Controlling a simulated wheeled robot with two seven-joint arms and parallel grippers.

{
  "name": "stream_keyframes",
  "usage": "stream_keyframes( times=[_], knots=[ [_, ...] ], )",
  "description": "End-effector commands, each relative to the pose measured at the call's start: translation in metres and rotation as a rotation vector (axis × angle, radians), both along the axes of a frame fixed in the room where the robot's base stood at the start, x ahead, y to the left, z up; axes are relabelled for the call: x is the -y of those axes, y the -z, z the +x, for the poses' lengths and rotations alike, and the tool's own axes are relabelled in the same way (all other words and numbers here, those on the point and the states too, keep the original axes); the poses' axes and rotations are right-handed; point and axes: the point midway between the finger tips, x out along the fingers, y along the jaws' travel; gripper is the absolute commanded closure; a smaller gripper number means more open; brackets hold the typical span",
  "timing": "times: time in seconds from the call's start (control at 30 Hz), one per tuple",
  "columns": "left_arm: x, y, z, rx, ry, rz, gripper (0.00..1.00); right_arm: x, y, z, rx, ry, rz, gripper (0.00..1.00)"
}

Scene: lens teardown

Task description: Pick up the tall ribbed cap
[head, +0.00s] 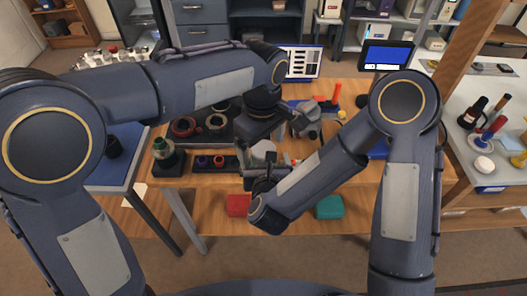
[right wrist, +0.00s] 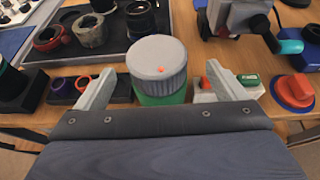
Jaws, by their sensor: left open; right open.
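The tall ribbed cap (right wrist: 160,72) is grey with a flat pale top, a small red mark and a ribbed side. Green shows beneath it. In the right wrist view my right gripper (right wrist: 160,80) is open, with one finger on each side of the cap and visible gaps. Whether the fingertips reach down beside it is unclear. In the head view the pale cap (head: 263,150) is partly hidden by my right gripper (head: 262,170).
A dark tray (right wrist: 60,62) with several rings stands behind left. A small dark holder (right wrist: 72,90) with coloured rings is left of the cap. A red-orange round piece (right wrist: 294,92) lies right. Red (head: 238,204) and teal (head: 329,207) bins sit below the bench top.

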Motion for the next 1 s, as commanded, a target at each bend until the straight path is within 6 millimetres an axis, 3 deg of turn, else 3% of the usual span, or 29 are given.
stream_keyframes(
  times=[0.4, 0.67, 1.0],
  knots=[
    [0.000, 0.000, 0.000, 0.000, 0.000, 0.000, 0.12, -0.004, 0.020, 0.046, 0.000, 0.002, 0.000, 0.09],
    [0.000, 0.000, 0.000, 0.000, 0.000, 0.000, 0.12, -0.005, 0.021, 0.048, -0.001, 0.000, 0.000, 0.09],
    [0.000, 0.000, 0.000, 0.000, 0.000, 0.000, 0.12, -0.005, 0.021, 0.048, 0.000, 0.000, 0.000, 0.52]
  ],
)
